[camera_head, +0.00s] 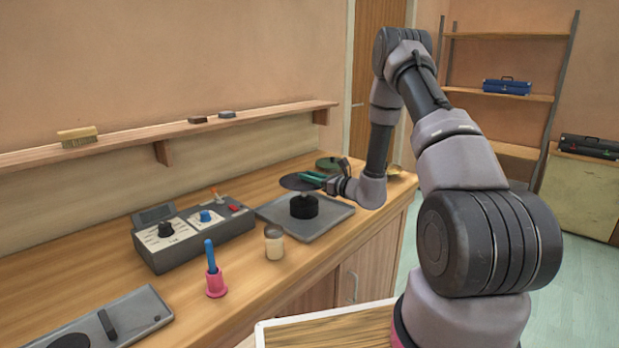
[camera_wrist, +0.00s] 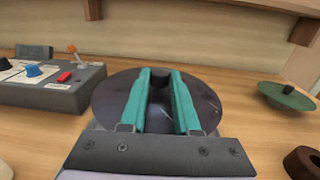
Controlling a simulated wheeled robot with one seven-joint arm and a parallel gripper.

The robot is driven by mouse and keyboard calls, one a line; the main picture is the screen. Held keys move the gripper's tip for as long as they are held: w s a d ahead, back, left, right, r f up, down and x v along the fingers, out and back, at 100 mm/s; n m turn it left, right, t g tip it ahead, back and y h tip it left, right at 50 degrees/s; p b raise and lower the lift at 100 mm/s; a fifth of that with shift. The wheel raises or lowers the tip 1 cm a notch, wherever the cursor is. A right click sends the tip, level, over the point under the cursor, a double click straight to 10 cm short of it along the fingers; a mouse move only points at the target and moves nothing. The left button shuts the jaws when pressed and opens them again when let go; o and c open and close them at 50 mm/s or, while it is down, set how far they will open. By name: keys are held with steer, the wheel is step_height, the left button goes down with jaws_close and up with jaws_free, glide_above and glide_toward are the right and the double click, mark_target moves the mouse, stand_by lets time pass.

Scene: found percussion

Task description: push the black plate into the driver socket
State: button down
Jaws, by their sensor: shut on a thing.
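The black plate (camera_head: 296,183) is a dark round disc with a black knob in its middle. It sits directly over the driver (camera_head: 304,207), a short black cylinder on a grey base tray. My gripper (camera_head: 314,178) reaches in from the right with teal fingers. In the wrist view my gripper (camera_wrist: 159,76) is shut on the knob of the black plate (camera_wrist: 112,100), with a finger on each side.
A grey control box (camera_head: 190,232) with knobs stands to the left. A jar (camera_head: 274,241) and a pink holder with a blue handle (camera_head: 215,275) stand in front. A green disc (camera_wrist: 289,97) lies to the right in the wrist view. A wall shelf (camera_head: 165,133) runs behind.

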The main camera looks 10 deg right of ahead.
mark_target(310, 184)
steer(key=shift+f, duration=1)
steer(key=shift+f, duration=0.35)
steer(key=shift+f, duration=0.15)
steer(key=c, duration=0.6)
jaws_free()
steer(key=shift+o, duration=0.2)
steer(key=v, duration=1)
steer(key=shift+s+d, duration=0.25)
steer(key=shift+s, duration=0.05)
